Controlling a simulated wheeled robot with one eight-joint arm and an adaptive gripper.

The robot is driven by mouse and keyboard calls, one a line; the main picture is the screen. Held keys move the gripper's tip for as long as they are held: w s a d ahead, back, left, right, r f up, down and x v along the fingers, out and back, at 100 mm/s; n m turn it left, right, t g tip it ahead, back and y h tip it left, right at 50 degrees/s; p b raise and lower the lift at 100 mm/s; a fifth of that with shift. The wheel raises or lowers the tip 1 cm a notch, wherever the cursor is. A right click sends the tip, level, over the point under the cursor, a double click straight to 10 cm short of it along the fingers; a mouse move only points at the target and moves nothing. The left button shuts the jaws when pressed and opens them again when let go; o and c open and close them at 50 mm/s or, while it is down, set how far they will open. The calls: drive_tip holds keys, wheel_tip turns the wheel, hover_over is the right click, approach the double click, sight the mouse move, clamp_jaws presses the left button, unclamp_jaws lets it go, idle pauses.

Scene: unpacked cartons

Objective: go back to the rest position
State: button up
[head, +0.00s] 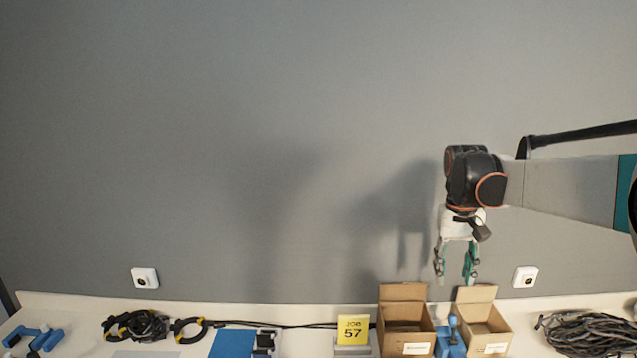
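My gripper (455,275) hangs from the end of my arm at the right of the head view, fingers pointing down. Its two fingers are spread apart and nothing shows between them. It appears above the two open cardboard cartons, the left carton (392,342) and the right carton (495,345), apart from both. The floors of the cartons are hardly visible, so I cannot tell what is in them.
A blue object (452,330) stands between the cartons. A yellow sign (353,329) reading 57 stands left of them. Coiled black cables (590,333) lie at the right, and yellow-banded cable coils (148,326) at the left. The grey wall (200,130) is behind.

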drive_tip(key=s+a+r+n+t, duration=0.1)
drive_tip(key=s+a+r+t, duration=0.15)
drive_tip(key=s, duration=0.35)
drive_tip(key=s+a+r+t, duration=0.1)
drive_tip(key=s+a, duration=0.2)
drive_tip(key=s, duration=0.3)
drive_tip(key=s+a+f+t, duration=0.2)
drive_tip(key=s+f, duration=0.1)
drive_tip(key=s, duration=0.3)
drive_tip(key=s+a+f+n+t, duration=0.1)
drive_tip(key=s+a+f+t, duration=0.1)
drive_tip(key=s, duration=0.4)
drive_tip(key=shift+s+a+f+y, duration=0.3)
drive_tip(key=shift+s+f, duration=0.05)
drive_tip(key=shift+f, duration=0.05)
